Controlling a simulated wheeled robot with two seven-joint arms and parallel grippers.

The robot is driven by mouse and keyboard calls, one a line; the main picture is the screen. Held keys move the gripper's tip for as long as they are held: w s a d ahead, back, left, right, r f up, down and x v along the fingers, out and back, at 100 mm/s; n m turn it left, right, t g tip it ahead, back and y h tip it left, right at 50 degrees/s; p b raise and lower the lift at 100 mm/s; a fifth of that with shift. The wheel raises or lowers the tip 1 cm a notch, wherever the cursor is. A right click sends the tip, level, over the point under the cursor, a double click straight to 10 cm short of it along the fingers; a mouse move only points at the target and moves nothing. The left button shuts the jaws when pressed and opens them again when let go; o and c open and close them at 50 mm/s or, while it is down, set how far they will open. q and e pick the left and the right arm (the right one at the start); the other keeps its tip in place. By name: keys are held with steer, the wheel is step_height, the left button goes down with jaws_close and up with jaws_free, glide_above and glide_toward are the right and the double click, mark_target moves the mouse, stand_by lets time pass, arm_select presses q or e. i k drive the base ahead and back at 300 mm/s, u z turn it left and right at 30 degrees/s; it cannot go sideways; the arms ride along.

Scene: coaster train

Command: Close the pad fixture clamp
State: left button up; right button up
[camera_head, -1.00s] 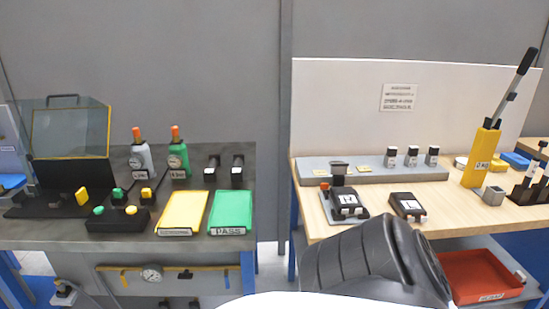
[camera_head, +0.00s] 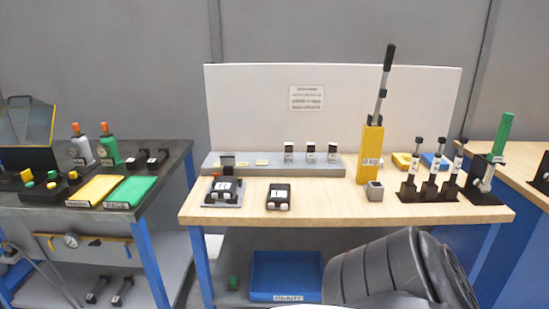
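The pad fixture (camera_head: 210,203) stands at the left front of the wooden bench, a grey plate with a black, white-labelled pad (camera_head: 222,187) on it. A small red-orange part shows at its left. A dark upright piece (camera_head: 228,160) rises behind the pad; it may be the clamp, but at this size I cannot tell its state for sure. A second similar black pad (camera_head: 279,196) lies to the right on the bare wood. A dark ribbed link of my own arm fills the lower right, below the bench front. Neither gripper shows.
The wooden bench (camera_head: 330,212) has clear room at its front middle. A grey rail (camera_head: 330,170) with several small blocks lies behind. A yellow holder (camera_head: 371,153) with a tall lever and several black upright tools stand right. A dark bench (camera_head: 150,186) is left.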

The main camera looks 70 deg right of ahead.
mark_target(225, 160)
steer(key=k, duration=0.15)
steer(key=z, duration=1.2)
